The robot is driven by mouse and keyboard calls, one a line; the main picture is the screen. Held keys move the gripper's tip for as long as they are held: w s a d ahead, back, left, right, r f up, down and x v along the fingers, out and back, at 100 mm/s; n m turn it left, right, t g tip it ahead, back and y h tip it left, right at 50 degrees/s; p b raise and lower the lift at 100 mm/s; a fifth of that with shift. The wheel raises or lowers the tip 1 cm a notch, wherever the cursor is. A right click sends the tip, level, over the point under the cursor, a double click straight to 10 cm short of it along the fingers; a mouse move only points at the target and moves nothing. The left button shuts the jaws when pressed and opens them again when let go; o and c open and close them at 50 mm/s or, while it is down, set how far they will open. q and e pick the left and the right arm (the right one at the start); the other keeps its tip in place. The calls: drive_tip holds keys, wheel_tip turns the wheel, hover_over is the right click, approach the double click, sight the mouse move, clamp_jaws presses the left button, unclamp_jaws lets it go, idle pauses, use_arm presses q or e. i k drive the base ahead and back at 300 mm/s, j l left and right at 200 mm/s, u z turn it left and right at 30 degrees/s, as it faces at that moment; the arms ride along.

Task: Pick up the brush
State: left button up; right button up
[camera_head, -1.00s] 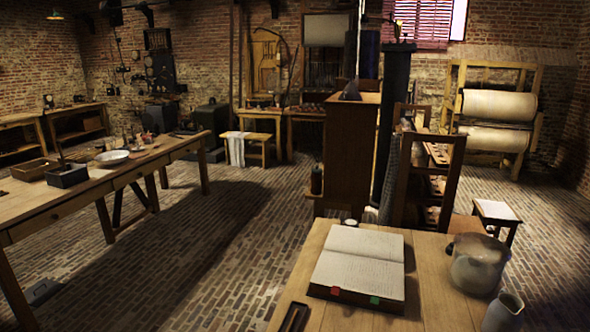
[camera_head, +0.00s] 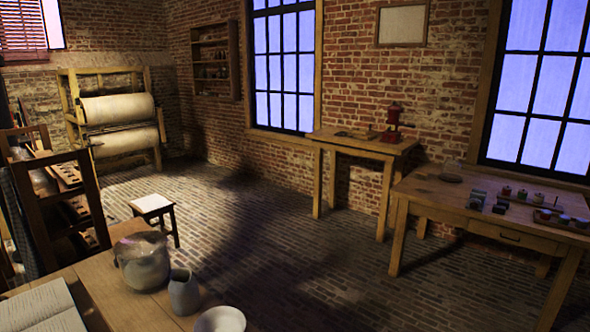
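I cannot make out a brush in the head view. A wooden table (camera_head: 99,288) in the lower left carries an open book (camera_head: 38,310), a grey pot (camera_head: 143,260), a small jug (camera_head: 184,291) and a white bowl (camera_head: 220,320). Another wooden table (camera_head: 428,194) at the right holds several small jars and a tray (camera_head: 562,222). The small items there are too small to tell apart. Neither of my grippers shows.
A stool (camera_head: 152,204) stands behind the near table. A small table (camera_head: 362,143) with a red device (camera_head: 392,122) stands against the back wall. A wooden rack (camera_head: 82,205) is at the left. The brick floor in the middle is clear.

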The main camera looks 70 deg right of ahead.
sight(419, 175)
drive_tip(key=z, duration=3)
drive_tip(key=i+l+z, duration=0.15)
drive_tip(key=i, duration=0.25)
drive_tip(key=i+l+z, duration=0.2)
drive_tip(key=i, duration=0.2)
drive_tip(key=i+u, duration=0.15)
drive_tip(key=i, duration=0.3)
drive_tip(key=i+l+u, duration=0.2)
drive_tip(key=i, duration=0.25)
drive_tip(key=i+l+u, duration=0.15)
drive_tip(key=i, duration=0.3)
drive_tip(key=i+l+u, duration=0.15)
drive_tip(key=i, duration=0.3)
drive_tip(key=i+j+u, duration=0.2)
drive_tip(key=i+u, duration=0.2)
drive_tip(key=i, duration=0.2)
drive_tip(key=i+u, duration=0.4)
drive_tip(key=i, duration=0.2)
drive_tip(key=i+l+u, duration=0.1)
drive_tip(key=i+u, duration=0.25)
drive_tip(key=i, duration=0.3)
